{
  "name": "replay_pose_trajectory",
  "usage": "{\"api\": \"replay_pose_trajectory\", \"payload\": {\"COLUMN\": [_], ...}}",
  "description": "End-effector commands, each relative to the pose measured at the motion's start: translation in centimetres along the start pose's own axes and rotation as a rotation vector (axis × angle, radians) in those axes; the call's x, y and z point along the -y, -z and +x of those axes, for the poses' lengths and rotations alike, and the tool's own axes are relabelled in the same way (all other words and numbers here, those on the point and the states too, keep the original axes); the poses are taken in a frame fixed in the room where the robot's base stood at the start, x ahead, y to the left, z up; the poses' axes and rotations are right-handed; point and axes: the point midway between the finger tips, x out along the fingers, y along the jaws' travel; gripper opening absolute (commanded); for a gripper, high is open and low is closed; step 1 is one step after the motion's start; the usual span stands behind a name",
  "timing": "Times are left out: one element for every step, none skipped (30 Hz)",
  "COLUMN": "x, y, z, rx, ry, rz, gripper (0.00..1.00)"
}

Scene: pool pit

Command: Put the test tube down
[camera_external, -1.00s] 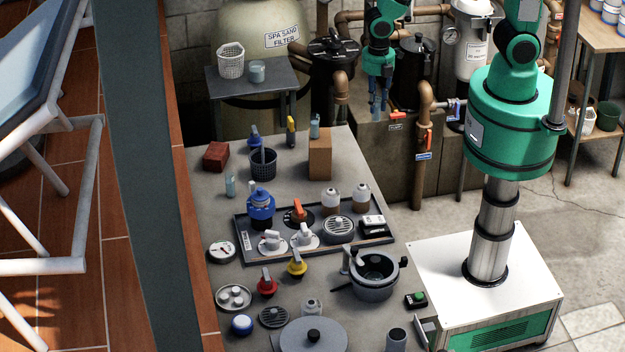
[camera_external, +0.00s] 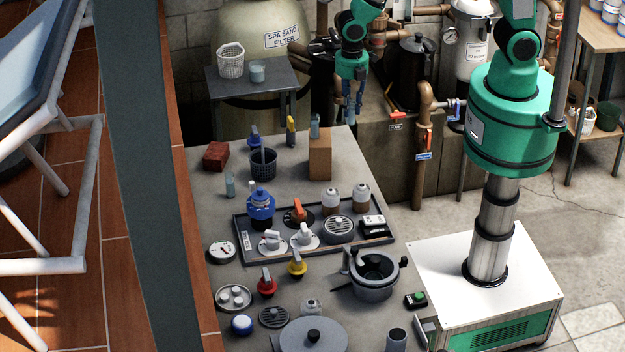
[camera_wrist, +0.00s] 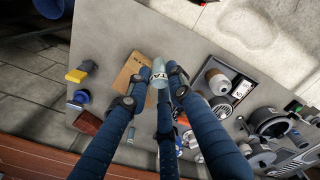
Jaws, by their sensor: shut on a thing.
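My gripper (camera_external: 349,108) hangs high, near the far right edge of the bench in the external view, to the right of the brown box. In the wrist view its dark blue fingers (camera_wrist: 161,88) are closed around a pale, clear cylinder, which I take as the test tube (camera_wrist: 158,75). Dark lettering shows at the tube. A small clear vessel (camera_external: 314,128) stands on the brown box (camera_external: 320,160); the box top also shows behind the fingertips in the wrist view (camera_wrist: 125,72).
The grey bench (camera_external: 290,200) holds a red brick (camera_external: 216,156), a black basket (camera_external: 263,165), a clear glass (camera_external: 230,186) and a dark tray (camera_external: 247,240) with fittings. Pipes (camera_external: 424,140) stand beyond the bench.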

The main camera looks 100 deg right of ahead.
Motion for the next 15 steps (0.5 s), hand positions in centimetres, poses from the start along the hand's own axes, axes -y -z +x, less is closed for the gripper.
{"api": "replay_pose_trajectory", "payload": {"x": [-0.8, -1.3, -1.8, -2.3, -2.8, -3.3, -3.8, -4.2, -4.8, -5.2, -5.6, -6.1, -6.4, -6.6, -7.0], "y": [0.2, 0.4, 0.5, 0.7, 0.8, 1.0, 1.1, 1.2, 1.4, 1.5, 1.6, 1.8, 1.9, 1.9, 2.0], "z": [0.1, 0.1, 0.2, 0.2, 0.3, 0.3, 0.3, 0.4, 0.4, 0.5, 0.5, 0.5, 0.6, 0.6, 0.7], "rx": [0.0, 0.0, 0.0, 0.0, 0.0, 0.0, 0.001, 0.0, 0.0, 0.0, 0.0, 0.0, 0.0, 0.0, 0.0], "ry": [0.001, 0.001, 0.001, 0.001, 0.001, 0.002, 0.002, 0.001, 0.001, 0.001, 0.001, 0.0, 0.001, 0.001, 0.001], "rz": [0.0, 0.0, 0.0, 0.0, 0.0, 0.0, 0.0, 0.0, 0.0, 0.0, 0.0, 0.0, 0.0, 0.0, 0.0], "gripper": [0.03, 0.03, 0.03, 0.03, 0.03, 0.03, 0.03, 0.03, 0.03, 0.03, 0.03, 0.03, 0.03, 0.03, 0.03]}}
